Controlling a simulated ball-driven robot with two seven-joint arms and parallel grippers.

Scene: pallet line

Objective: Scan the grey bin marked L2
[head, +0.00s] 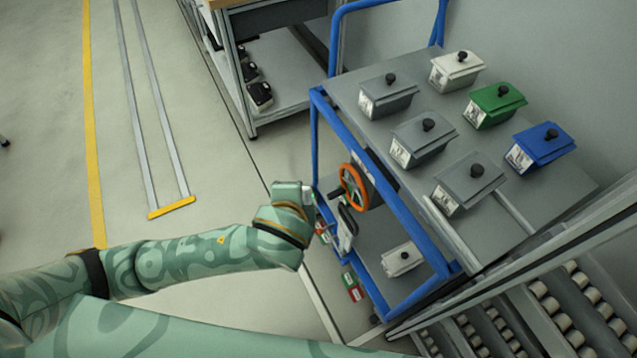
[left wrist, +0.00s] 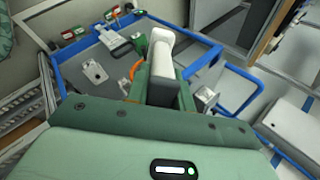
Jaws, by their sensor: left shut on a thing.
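Three grey lidded bins stand in a row on the top shelf of the blue-framed cart: a far one (head: 388,97), a middle one (head: 424,140) and a near one (head: 468,190). Each has a black knob and a white label on its front; the print is too small to read, so I cannot tell which is L2. My left gripper (head: 311,196) is beside the cart's left side, apart from the bins. In the left wrist view it is shut on a pale handheld device (left wrist: 161,50), which looks like a scanner. My right gripper is not in view.
A white bin (head: 457,70), green bin (head: 495,106) and blue bin (head: 542,146) stand behind the grey ones. An orange handwheel (head: 353,187) and the blue cart frame (head: 385,205) lie close to my left gripper. Roller conveyors (head: 560,310) are at lower right.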

